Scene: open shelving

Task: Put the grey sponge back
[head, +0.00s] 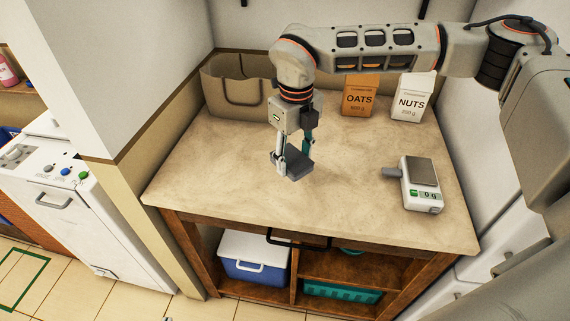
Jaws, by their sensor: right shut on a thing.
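The grey sponge (297,164) is a dark grey block in the head view, near the middle of the counter. My right gripper (289,163) points down and is shut on the grey sponge. The sponge looks tilted and seems held above the counter top, though the exact gap is hard to tell. The fingers hide part of it. My left gripper is not in view.
The counter (360,205) is mostly clear. A tan bag (228,85) stands back left; an oats box (359,98) and a nuts box (412,98) stand at the back. A scale (421,184) sits at right. A blue cooler (254,256) and teal basket (342,292) are below.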

